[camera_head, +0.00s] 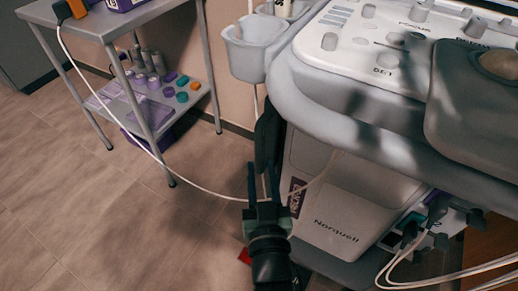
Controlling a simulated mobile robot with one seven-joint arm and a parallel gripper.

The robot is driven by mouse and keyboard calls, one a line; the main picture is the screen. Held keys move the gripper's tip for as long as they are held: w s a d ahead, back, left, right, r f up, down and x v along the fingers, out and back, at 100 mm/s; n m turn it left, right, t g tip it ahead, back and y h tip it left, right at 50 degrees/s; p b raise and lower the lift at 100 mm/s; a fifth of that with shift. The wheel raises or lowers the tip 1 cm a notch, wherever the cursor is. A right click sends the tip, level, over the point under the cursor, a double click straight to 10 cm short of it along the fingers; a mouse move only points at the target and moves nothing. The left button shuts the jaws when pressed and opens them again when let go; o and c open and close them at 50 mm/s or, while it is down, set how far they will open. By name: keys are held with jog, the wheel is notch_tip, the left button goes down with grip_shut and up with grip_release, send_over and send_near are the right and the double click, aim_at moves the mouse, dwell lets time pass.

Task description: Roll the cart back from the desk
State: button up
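A grey ultrasound cart (342,133) with a control panel fills the right side. Its lower white body carries the name "Norquell" (338,222). My gripper (264,172) points away from me, just left of this lower body. Its two dark fingers stand apart, with a gap between them. A dark upright part (268,128) hangs under the cart's left edge, just beyond the fingertips; I cannot tell whether they touch it. No desk can be clearly made out; a brown surface (482,247) shows at the lower right.
A metal two-shelf trolley (150,14) stands at the upper left, with bottles and coloured caps (181,90) on its lower shelf. A white cable (160,160) hangs from it across to my gripper. More cables (445,272) loop at the lower right. The floor (75,215) at left is clear.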

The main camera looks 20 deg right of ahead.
aim_at(259, 151)
jog(key=shift+b+x, duration=1.15)
jog(key=shift+x, duration=2.35)
grip_shut()
jog(key=shift+f, duration=0.1)
